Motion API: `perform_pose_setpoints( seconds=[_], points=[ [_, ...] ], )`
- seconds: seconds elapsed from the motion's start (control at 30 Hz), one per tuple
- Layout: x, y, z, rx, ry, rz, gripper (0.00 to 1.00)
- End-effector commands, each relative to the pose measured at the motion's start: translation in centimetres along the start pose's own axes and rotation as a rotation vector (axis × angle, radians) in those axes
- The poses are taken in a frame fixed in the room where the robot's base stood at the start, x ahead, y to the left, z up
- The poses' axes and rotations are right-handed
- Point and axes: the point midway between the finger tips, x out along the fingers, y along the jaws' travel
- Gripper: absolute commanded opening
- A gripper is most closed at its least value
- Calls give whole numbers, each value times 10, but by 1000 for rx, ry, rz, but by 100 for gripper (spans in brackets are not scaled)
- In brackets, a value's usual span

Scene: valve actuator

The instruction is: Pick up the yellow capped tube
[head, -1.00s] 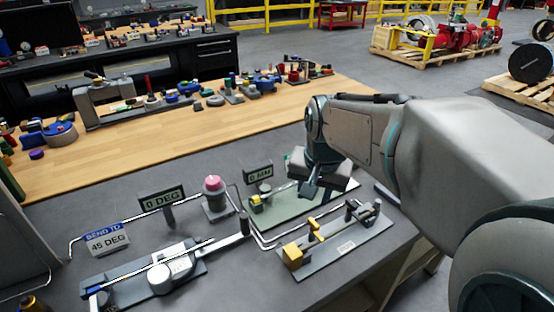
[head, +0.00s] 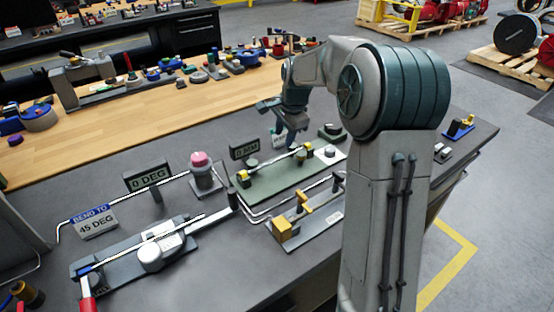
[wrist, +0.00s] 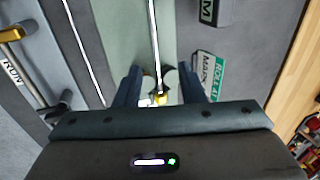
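A thin silver tube (head: 275,166) lies along the green plate (head: 268,187) on the grey bench. A yellow piece (head: 301,154) shows at its right end and a yellow block (head: 243,178) at its left end. In the wrist view the tube (wrist: 154,40) runs down to a yellow end (wrist: 159,99) between my fingers. My gripper (wrist: 160,84) is open, with one finger on each side of that end. In the head view my gripper (head: 292,140) hangs over the plate's right part. Whether the fingers touch the tube is hard to tell.
The bending fixture with a white knob (head: 151,257) stands front left. A second grey fixture with yellow blocks (head: 283,229) stands in front of the green plate. Display signs (head: 148,176) and a pink-topped post (head: 200,160) stand behind. A round dark item (head: 332,131) sits to the right.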

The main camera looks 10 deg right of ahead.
Motion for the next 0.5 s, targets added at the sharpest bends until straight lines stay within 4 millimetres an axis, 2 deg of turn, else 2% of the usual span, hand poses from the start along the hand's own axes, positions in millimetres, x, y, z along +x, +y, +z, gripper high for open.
perform_pose_setpoints(
  seconds=[0.13,0.37,0.5],
  points=[
    [25,1,0,-1,-1,3,36],
    [40,2,0,-2,0,1,36],
    [60,8,-2,-1,-2,4,36]
  ],
)
